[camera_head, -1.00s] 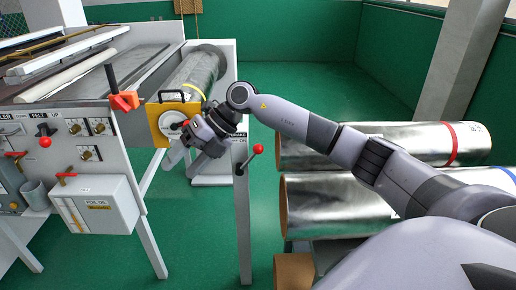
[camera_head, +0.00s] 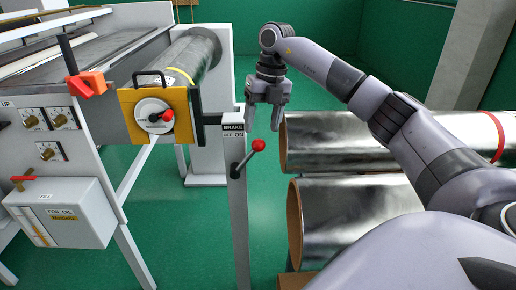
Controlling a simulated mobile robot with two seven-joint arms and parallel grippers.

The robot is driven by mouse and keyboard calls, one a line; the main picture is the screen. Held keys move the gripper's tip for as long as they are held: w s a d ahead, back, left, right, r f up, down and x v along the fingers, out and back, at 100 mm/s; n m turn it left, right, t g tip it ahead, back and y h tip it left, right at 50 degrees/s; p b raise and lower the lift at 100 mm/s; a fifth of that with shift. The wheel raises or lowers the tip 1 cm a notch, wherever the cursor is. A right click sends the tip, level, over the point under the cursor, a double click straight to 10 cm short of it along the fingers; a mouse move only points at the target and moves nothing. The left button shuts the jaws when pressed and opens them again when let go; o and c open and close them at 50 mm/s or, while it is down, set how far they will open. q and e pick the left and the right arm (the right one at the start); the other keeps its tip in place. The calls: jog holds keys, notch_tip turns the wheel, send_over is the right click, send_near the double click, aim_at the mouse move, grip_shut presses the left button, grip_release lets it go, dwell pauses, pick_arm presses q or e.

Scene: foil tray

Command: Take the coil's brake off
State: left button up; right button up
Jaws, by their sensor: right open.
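The brake lever (camera_head: 248,158) has a red ball knob and a metal rod. It sits on a white post (camera_head: 237,215) under a label (camera_head: 234,132) reading BRAKE, OFF, ON, and leans up to the right, toward the ON side. The foil coil (camera_head: 188,60) is mounted behind a yellow plate (camera_head: 127,103) with a round dial and a red knob. My right gripper (camera_head: 263,117) is open and empty, pointing down above and slightly right of the lever knob, apart from it. My left gripper is not in view.
Two large foil rolls (camera_head: 345,215) lie stacked at right, under my right arm. The machine's panel with a foil oil box (camera_head: 65,213) stands at left. Green floor is clear between post and rolls.

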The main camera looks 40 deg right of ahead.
aim_at(259, 143)
jog(key=f, duration=0.4)
jog(key=a+f, duration=0.1)
jog(key=f, duration=0.1)
jog(key=shift+w+f, duration=0.15)
jog(key=shift+f, duration=0.25)
